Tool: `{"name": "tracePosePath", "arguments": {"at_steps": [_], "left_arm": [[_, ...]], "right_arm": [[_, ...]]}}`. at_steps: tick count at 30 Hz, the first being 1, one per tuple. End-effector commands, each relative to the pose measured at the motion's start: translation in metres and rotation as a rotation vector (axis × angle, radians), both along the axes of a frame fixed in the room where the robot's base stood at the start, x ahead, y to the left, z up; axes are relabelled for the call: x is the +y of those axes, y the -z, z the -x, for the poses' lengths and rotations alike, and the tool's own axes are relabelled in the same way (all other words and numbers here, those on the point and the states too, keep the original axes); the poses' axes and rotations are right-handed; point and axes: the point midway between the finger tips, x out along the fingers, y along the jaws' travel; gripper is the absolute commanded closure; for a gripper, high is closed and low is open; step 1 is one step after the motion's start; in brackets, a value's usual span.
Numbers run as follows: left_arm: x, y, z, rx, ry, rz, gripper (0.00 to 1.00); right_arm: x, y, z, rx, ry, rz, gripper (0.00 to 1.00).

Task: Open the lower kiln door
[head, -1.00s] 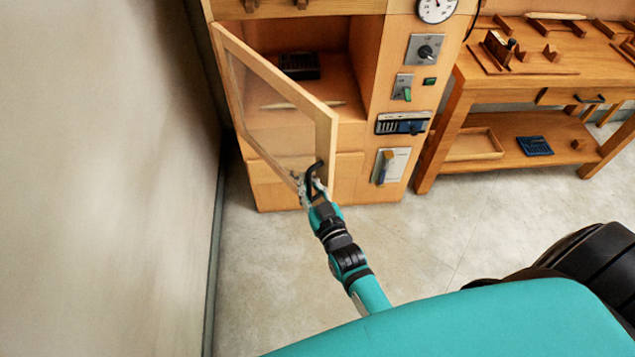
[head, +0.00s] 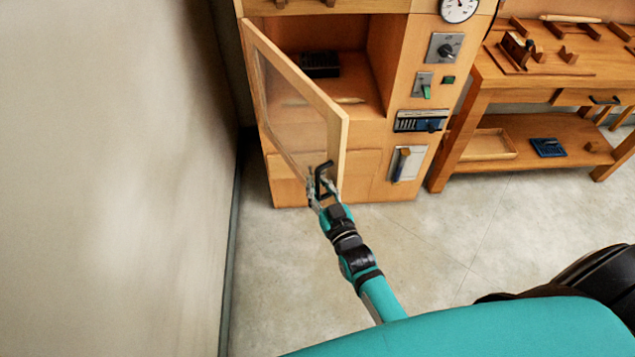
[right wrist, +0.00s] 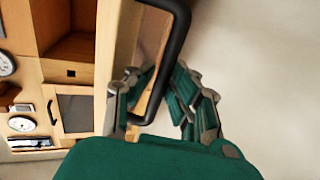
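The lower kiln door (head: 292,108), wood-framed with a glass pane, stands wide open, swung out from its left side. Its black handle (head: 319,180) is near the lower free corner. The kiln (head: 392,75) shows an open chamber behind the door. My right gripper (head: 324,191) is at the handle with its fingers apart. In the right wrist view the black handle (right wrist: 178,45) passes between the spread fingers of the right gripper (right wrist: 158,85); I cannot tell whether either finger touches it. My left gripper is not in view.
A dark rack (head: 320,64) and a pale stick lie inside the chamber. A plain wall (head: 120,180) runs along the left, close to the door. A wooden workbench (head: 535,80) stands right of the kiln. The floor (head: 430,245) before the kiln is clear.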

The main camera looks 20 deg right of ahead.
Motion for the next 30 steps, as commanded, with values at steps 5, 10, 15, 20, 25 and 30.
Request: {"name": "tracePosePath", "arguments": {"at_steps": [5,10,15,20,25,30], "left_arm": [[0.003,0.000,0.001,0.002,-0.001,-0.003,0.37],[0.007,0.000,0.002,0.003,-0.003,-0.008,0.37],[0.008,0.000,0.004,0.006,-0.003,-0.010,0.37],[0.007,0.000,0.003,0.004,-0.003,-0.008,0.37],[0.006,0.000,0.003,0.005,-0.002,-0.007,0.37],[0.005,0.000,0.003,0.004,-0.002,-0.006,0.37]], "right_arm": [[0.001,-0.003,-0.002,-0.007,-0.001,0.000,0.64],[0.001,-0.004,-0.002,-0.010,-0.001,-0.001,0.64],[0.000,-0.004,0.007,-0.010,-0.001,-0.001,0.64],[-0.001,-0.003,0.036,-0.006,-0.001,0.000,0.64],[-0.002,-0.003,0.074,-0.005,-0.001,0.000,0.64],[-0.004,-0.003,0.102,-0.005,0.000,0.000,0.64]]}}
